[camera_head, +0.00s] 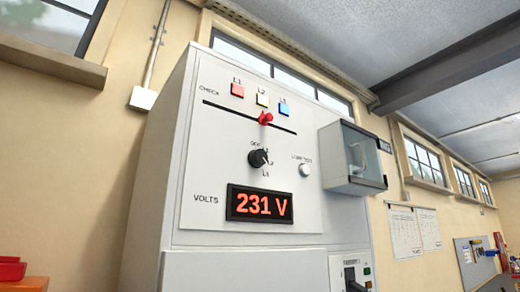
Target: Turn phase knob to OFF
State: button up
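The black phase knob (259,158) is on the light grey front panel (212,150) of a tall cabinet. Labels OFF, L1, L2 and L3 run around it from its top down its right side. Its pointer seems to face right, toward L2, but it is too small to be sure. The volts display (259,205) below it reads 231 V in red digits. My gripper is not in view, and nothing covers the knob.
A white lamp test button (305,170) is to the right. A clear-fronted box (352,158) juts out farther right. A switch unit (354,274) is below.

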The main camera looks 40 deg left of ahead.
aim_at(257, 158)
jog(key=k, duration=0.4)
jog(key=u, duration=0.7)
